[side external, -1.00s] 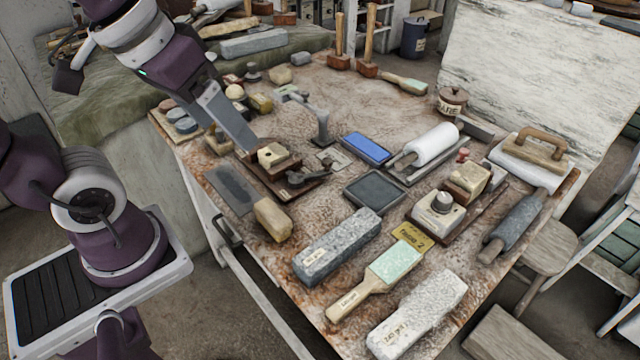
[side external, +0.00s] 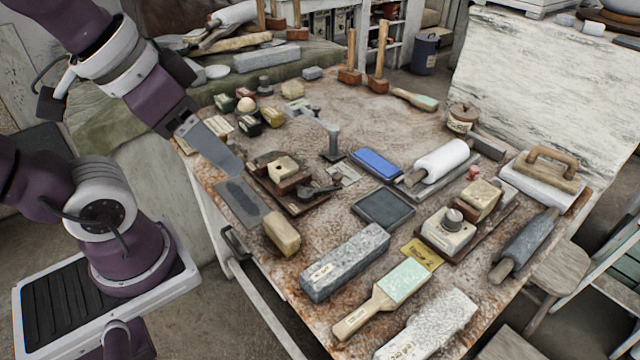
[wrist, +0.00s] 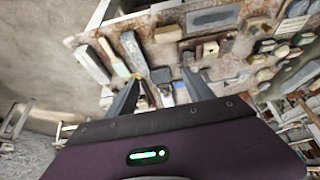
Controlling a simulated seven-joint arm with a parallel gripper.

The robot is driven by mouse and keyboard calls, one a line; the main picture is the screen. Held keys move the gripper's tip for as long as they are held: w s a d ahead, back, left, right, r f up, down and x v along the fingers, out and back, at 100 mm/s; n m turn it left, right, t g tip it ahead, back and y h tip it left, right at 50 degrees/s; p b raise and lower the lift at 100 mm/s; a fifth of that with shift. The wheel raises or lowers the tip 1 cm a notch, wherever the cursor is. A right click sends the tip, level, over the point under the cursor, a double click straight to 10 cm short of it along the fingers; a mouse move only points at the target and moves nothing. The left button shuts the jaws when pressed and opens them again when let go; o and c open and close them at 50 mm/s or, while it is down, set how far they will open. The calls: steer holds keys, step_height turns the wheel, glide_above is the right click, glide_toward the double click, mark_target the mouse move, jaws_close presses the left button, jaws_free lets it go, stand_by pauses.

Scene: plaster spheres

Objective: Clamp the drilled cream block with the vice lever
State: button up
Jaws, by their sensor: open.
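The vice's dark metal lever (side external: 322,188) lies low at the right of the block. I cannot tell whether the jaws touch the block. My gripper (side external: 232,166) hangs to the left of the vice, apart from the block. In the wrist view my gripper (wrist: 160,88) has its two fingers wide apart with nothing held between them. The cream block (wrist: 210,47) appears there beyond the right finger, small and blurred.
A grey flat plate (side external: 242,200) and a tan block (side external: 281,232) lie in front of the vice. A metal post (side external: 331,140) stands behind it. A blue stone (side external: 377,163) and a dark slab (side external: 382,206) lie to the right. Small blocks crowd the table's back left.

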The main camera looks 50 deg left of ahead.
steer(key=w+r+n, duration=0.1)
steer(key=w, duration=0.2)
steer(key=w+a+r+n+g, duration=0.1)
steer(key=w, duration=0.2)
steer(key=w+a+r+n+g, duration=0.1)
steer(key=w+r, duration=0.1)
steer(key=w, duration=0.2)
steer(key=c, duration=1.1)
steer(key=w+a+n, duration=0.1)
steer(key=w, duration=0.1)
steer(key=w+a+n+g, duration=0.1)
steer(key=w, duration=0.2)
steer(key=w+a+n, duration=0.1)
steer(key=w, duration=0.2)
steer(key=shift+w+f+g+h, duration=0.2)
steer(key=shift+f+g+h, duration=0.1)
steer(key=shift+h, duration=0.1)
jaws_close()
steer(key=w+a+f+n+g, duration=0.1)
steer(key=w+a+f+n, duration=0.2)
steer(key=w+a+f, duration=0.2)
steer(key=w+a+f+n+g+h, duration=0.1)
steer(key=w+a+f+n+g, duration=0.1)
steer(key=w+a+f, duration=0.3)
steer(key=w+f+n, duration=0.1)
steer(key=w+f, duration=0.3)
steer(key=f, duration=0.1)
steer(key=shift+w+a+f, duration=0.25)
steer(key=shift+a+f, duration=0.1)
